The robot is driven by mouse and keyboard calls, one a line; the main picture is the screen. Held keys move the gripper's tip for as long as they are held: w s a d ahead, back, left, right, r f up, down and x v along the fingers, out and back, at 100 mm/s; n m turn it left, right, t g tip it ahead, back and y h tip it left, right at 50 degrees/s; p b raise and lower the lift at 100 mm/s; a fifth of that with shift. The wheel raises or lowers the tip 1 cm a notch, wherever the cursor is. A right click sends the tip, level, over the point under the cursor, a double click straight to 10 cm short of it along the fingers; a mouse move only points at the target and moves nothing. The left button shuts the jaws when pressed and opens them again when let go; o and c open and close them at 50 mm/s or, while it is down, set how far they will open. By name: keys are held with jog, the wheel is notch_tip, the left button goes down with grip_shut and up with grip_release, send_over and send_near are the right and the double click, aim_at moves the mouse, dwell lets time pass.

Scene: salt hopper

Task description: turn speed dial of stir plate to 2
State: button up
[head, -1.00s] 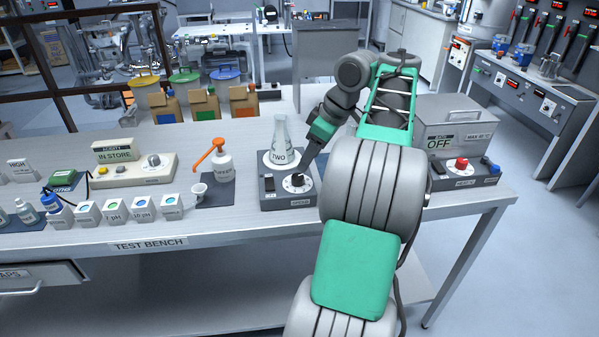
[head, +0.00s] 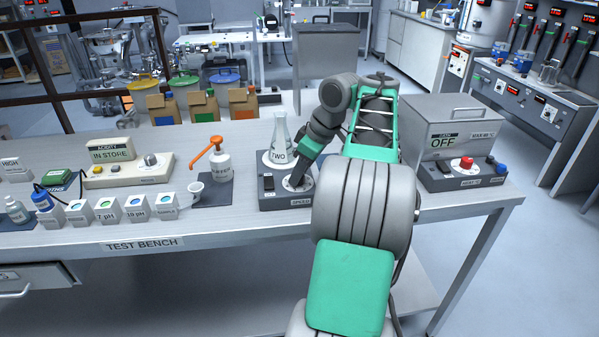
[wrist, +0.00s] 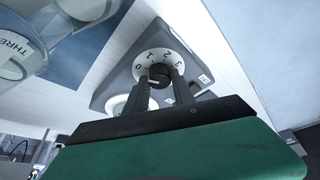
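The stir plate (head: 268,202) is a dark grey box on the test bench, with a flask marked TWO (head: 279,145) on its top. Its speed dial (head: 303,186) is a white disc on the right part, partly hidden by my gripper (head: 297,183). In the wrist view the dial (wrist: 168,57) shows the figures 0, 1, 2 and 3 around a dark knob (wrist: 159,74). My gripper (wrist: 161,80) has one finger on each side of the knob, spread a little wider than it. I cannot tell whether either finger touches it, or where the knob's pointer stands.
A pump bottle (head: 221,165) and a white cup (head: 194,192) stand left of the stir plate. A grey device marked OFF (head: 462,130) with a red knob (head: 466,162) stands to the right. A vessel lettered THRE (wrist: 15,50) is cut off in the wrist view.

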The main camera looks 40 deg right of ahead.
grip_shut()
